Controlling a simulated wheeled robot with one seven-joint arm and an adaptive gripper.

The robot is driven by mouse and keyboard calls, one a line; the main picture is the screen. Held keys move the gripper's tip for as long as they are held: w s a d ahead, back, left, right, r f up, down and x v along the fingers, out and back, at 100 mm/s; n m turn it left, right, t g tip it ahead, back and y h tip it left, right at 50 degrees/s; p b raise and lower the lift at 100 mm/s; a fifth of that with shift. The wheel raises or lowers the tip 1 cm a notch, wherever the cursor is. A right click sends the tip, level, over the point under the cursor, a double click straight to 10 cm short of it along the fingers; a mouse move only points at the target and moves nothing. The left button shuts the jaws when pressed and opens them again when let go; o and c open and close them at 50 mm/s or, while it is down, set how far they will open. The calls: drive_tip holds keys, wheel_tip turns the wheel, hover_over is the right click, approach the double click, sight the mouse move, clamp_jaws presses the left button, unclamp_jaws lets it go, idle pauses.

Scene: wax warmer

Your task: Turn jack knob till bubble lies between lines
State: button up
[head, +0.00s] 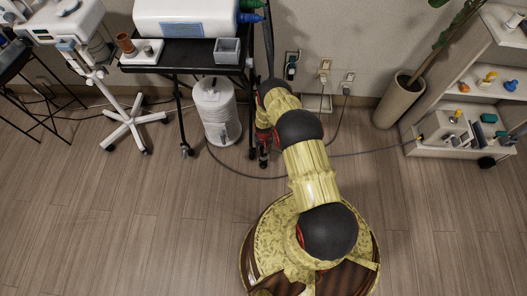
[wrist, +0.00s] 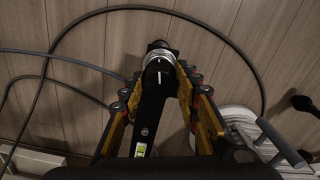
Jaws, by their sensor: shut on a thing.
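In the wrist view, the two yellow-and-black fingers of my gripper (wrist: 158,78) close in from both sides on a black knob-like part (wrist: 157,72) with a white mark. A silver ring (wrist: 159,54) sits just beyond it, towards the floor. A small yellow-green level vial (wrist: 140,149) is on the black bar nearer the camera. Its bubble and lines are too small to read. In the head view, my arm hides most of the gripper, beside the black cart's right edge.
The black cart (head: 151,68) carries a white machine (head: 186,14). A white ribbed cylinder (head: 216,112) stands on the floor beneath it and also shows in the wrist view (wrist: 240,125). Grey cables (head: 330,158) loop across the floor. Open floor lies left and in front.

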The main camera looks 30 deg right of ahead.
drive_tip(key=o, duration=1.1)
drive_tip(key=shift+o, duration=0.2)
wheel_tip(320, 180, up, 12)
idle(0.8)
